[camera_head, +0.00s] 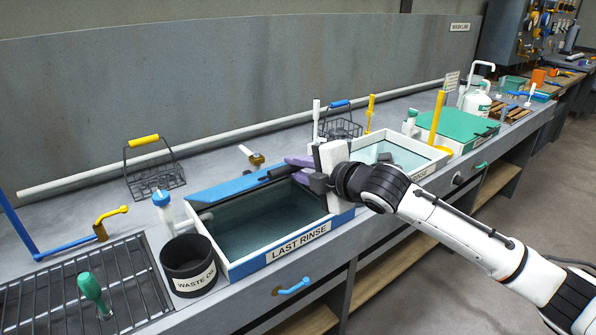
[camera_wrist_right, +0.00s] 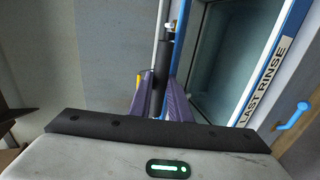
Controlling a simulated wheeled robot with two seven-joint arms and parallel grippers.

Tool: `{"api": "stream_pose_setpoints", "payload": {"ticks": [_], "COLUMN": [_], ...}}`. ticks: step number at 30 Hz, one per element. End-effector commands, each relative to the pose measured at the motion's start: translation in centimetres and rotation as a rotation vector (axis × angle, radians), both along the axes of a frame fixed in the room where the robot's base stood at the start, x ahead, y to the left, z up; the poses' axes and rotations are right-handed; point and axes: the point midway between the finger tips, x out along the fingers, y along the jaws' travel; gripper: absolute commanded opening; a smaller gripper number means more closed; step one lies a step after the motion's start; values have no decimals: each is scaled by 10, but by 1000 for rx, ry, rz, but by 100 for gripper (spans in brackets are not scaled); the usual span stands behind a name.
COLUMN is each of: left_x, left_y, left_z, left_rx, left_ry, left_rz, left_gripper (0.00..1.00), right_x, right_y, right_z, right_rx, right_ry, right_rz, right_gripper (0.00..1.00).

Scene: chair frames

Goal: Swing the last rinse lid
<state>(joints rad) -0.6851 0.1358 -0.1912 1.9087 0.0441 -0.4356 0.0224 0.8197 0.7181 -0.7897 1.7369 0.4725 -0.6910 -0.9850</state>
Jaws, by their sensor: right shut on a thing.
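The last rinse tub (camera_head: 285,254) stands in the counter, white inside with a blue outer wall and a "LAST RINSE" label; its label also shows in the wrist view (camera_wrist_right: 265,80). Dark water or glass shows inside it. A blue strip (camera_head: 236,187) runs along its back edge, apparently the lid; its exact angle is hard to tell. A black grip bar (camera_head: 278,173) lies along that blue edge, also in the wrist view (camera_wrist_right: 160,55). My right gripper (camera_head: 298,165) has its purple fingers shut around this bar, one on each side (camera_wrist_right: 162,88). My left gripper is out of view.
A black waste oil bin (camera_head: 190,268) and a bottle (camera_head: 163,208) stand left of the tub. Wire baskets (camera_head: 155,175) sit behind. A second tub (camera_head: 395,153) and a green-lidded one (camera_head: 455,124) stand right. A blue tap handle (camera_head: 293,287) sticks out in front.

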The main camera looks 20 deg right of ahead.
Motion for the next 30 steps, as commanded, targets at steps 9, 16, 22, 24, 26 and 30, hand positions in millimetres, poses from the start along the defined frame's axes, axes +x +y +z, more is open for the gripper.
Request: {"api": "stream_pose_setpoints", "payload": {"ticks": [9, 16, 22, 24, 26, 30], "left_x": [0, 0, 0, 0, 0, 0], "left_y": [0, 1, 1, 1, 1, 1], "left_z": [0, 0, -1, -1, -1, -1], "left_rx": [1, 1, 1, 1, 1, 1], "left_ry": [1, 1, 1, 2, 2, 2], "left_rz": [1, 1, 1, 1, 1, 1], "left_gripper": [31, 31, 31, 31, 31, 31], "right_x": [22, 36, 44, 44, 44, 44], "right_y": [7, 12, 15, 16, 16, 16], "right_z": [33, 51, 60, 60, 60, 59], "right_rx": [2, 2, 0, 0, 0, 0], "right_ry": [-11, -7, -3, -2, -2, -1], "right_rz": [-2, -2, -2, -1, -1, 0], "right_gripper": [0, 0, 0, 0, 0, 0]}}
